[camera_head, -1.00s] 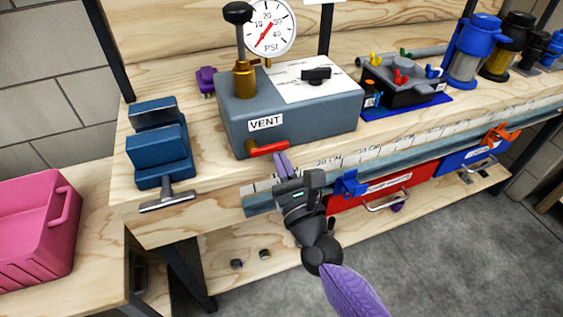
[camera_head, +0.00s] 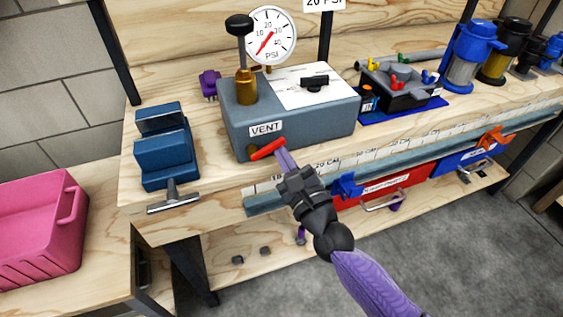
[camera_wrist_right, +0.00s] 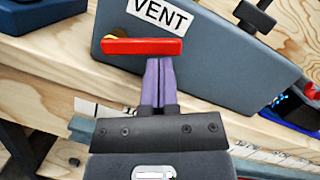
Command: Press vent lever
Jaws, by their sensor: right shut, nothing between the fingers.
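The red vent lever (camera_head: 268,149) is on the front of the grey-blue box (camera_head: 320,117), below the VENT label (camera_head: 266,129). In the right wrist view the red lever (camera_wrist_right: 141,46) lies nearly level, with its brass pivot at the left end. My right gripper (camera_head: 286,158) is shut and empty. Its purple fingers are together, with the tips right at the lever's right part; in the wrist view the fingertips (camera_wrist_right: 158,62) are just below the lever's lower edge. I cannot tell for sure whether they touch. My left gripper is not in view.
A pressure gauge (camera_head: 270,35) and a black-knobbed pump handle (camera_head: 239,26) stand at the box. A blue vise (camera_head: 162,150) is to its left. A pink bin (camera_head: 38,232) is at far left. Red (camera_head: 398,184) and blue drawers hang under the bench edge.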

